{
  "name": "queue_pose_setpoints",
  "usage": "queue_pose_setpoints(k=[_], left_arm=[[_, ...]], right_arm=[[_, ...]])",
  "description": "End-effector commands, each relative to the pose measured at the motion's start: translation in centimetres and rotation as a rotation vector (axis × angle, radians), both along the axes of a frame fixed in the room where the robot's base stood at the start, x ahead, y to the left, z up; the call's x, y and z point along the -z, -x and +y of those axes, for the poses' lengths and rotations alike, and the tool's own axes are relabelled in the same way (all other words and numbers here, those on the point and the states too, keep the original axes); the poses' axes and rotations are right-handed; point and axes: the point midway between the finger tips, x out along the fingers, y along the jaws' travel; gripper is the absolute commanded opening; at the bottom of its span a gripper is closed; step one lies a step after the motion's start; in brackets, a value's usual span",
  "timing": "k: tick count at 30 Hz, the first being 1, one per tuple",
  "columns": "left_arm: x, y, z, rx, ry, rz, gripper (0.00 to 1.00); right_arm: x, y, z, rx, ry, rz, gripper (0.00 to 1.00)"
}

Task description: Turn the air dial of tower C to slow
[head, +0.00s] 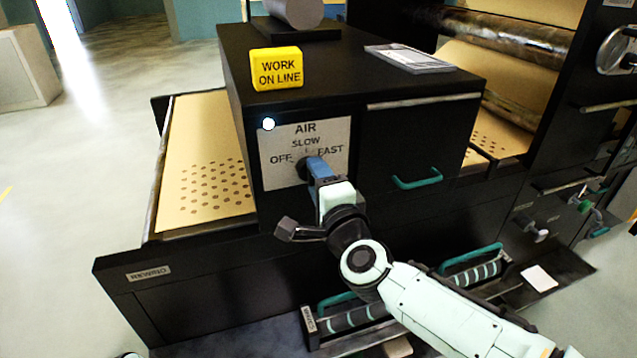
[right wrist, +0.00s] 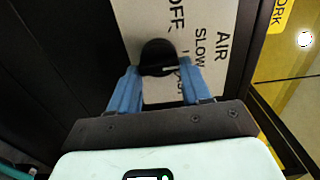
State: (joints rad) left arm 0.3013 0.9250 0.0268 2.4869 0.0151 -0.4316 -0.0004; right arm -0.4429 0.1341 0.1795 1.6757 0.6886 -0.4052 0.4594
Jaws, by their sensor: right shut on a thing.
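The air dial (right wrist: 155,50) is a round black knob on a pale panel (head: 275,174) marked AIR, OFF, SLOW and FAST. The panel is on the front of a black cabinet (head: 415,130); no letter C is readable. My right gripper (head: 318,168) reaches the dial and covers most of it in the head view. In the right wrist view its blue fingers (right wrist: 160,78) are shut on the dial, one on each side. A small pale mark shows at the dial's edge near FAST; I cannot tell which word it points to. My left gripper is not in view.
A yellow WORK ON LINE block (head: 277,68) and a grey flat stack (head: 408,59) lie on the cabinet top. A teal handle (head: 417,181) is right of the panel. Perforated kraft paper (head: 205,150) runs at the left. Rollers (head: 505,38) stand at the right.

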Motion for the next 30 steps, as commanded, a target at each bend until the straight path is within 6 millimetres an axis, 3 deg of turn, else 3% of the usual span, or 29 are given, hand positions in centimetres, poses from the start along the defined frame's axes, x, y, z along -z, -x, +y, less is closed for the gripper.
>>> queue_pose_setpoints(k=[16,17,18,19,30], left_arm=[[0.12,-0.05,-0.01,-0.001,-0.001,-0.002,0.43],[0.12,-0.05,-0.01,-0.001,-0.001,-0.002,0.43],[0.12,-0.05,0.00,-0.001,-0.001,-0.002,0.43],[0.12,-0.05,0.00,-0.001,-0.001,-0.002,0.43],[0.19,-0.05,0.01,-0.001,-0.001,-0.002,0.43]], right_arm=[[0.04,0.02,0.04,-0.002,-0.023,0.009,0.17],[0.05,0.02,0.04,-0.002,-0.023,0.009,0.54],[0.05,0.02,0.04,-0.002,-0.023,0.009,0.67],[0.04,0.02,0.04,-0.001,-0.023,0.009,0.73],[0.02,0.48,-0.14,-0.001,-0.023,0.007,0.73]])
